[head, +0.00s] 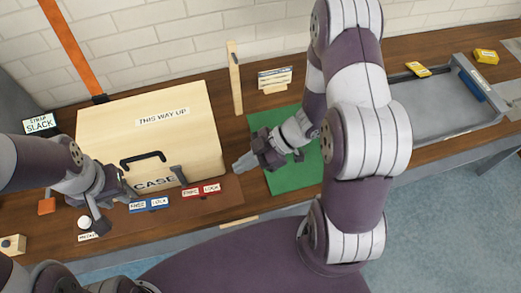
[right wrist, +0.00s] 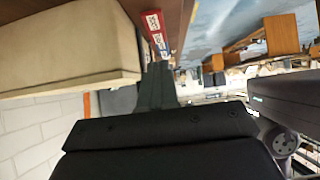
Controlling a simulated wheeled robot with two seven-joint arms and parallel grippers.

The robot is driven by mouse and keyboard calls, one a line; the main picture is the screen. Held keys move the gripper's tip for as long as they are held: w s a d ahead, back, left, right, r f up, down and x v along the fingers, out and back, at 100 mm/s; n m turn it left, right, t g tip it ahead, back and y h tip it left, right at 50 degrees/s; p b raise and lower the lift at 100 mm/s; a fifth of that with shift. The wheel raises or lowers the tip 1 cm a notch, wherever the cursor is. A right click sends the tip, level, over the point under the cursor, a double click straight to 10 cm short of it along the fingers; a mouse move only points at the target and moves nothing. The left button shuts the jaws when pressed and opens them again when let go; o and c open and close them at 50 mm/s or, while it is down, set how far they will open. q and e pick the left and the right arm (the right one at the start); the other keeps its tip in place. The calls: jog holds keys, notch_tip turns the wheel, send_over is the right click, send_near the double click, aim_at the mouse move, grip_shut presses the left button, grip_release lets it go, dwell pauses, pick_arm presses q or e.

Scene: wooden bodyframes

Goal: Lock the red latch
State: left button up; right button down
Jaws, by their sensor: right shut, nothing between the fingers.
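The red latch plate (head: 201,190), marked FREE and LOCK, lies flat in front of the pale wooden case (head: 195,120). A grey lever (head: 178,174) stands against the case front near the plate's left end. I cannot tell which word the lever points to. My right gripper (head: 243,163) is shut and empty, right of the case and apart from the latch. In the right wrist view its fingers (right wrist: 156,84) point toward the red plate (right wrist: 152,21). My left gripper (head: 114,206) is by the case's front left corner; its finger gap is unclear.
A blue latch plate (head: 149,204) lies left of the red one. The case has a black handle (head: 142,157). A green mat (head: 290,172) lies right of the case, partly under my right arm. A post (head: 235,80) stands behind; a grey tray (head: 425,105) is farther right.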

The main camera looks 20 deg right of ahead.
jog(key=v, duration=0.4)
jog(key=shift+w+d+r, duration=0.1)
jog(key=shift+d+r, duration=0.1)
jog(key=shift+r, duration=0.1)
jog(key=shift+a, duration=0.1)
